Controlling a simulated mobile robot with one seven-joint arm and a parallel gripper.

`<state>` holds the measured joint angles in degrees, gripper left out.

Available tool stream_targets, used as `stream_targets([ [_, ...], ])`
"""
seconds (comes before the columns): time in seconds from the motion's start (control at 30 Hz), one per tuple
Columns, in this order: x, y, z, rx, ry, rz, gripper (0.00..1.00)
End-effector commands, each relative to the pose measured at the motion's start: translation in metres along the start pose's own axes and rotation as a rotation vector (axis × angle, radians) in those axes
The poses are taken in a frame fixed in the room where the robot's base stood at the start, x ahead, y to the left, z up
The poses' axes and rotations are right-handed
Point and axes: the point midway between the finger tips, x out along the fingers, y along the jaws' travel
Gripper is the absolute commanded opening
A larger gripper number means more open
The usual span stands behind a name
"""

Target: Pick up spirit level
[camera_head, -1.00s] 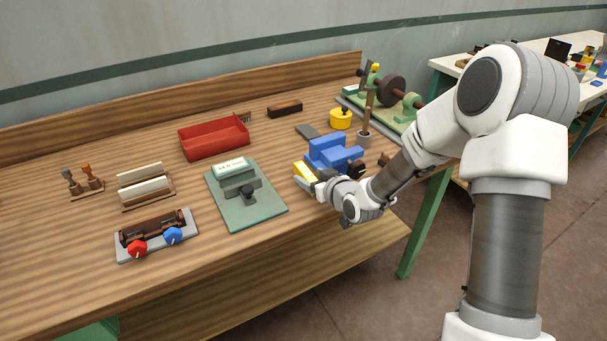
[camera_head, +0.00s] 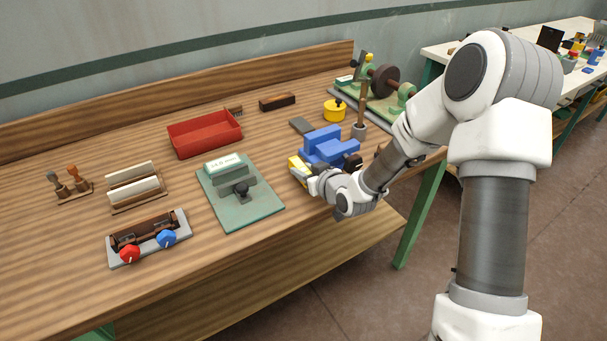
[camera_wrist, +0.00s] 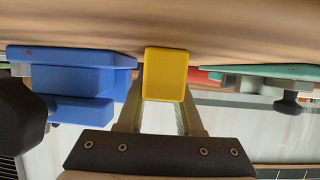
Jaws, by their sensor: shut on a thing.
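The spirit level is the yellow bar (camera_head: 293,164), beside the blue vise-like block on the wooden bench. In the wrist view its yellow end face (camera_wrist: 166,74) sits between my two fingers. My gripper (camera_head: 304,174) is shut on it near the bench's front edge. Most of the level is hidden by my gripper in the head view. I cannot tell whether the level touches the bench.
The blue block (camera_head: 330,147) stands close on the right of the level. A green plate with a grey fixture (camera_head: 240,205) lies to the left. A red tray (camera_head: 204,136), a yellow pot (camera_head: 335,111) and a grey cup (camera_head: 359,130) stand farther back.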

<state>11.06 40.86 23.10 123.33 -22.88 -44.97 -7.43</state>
Motion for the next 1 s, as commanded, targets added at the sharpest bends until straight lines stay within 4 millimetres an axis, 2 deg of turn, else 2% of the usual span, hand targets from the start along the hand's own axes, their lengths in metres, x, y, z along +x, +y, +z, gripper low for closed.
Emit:
stream_targets([
  [0.53,-0.002,0.000,-0.006,-0.001,0.003,0.001,0.00],
  [1.0,-0.033,0.001,-0.082,-0.003,0.004,0.001,0.00],
])
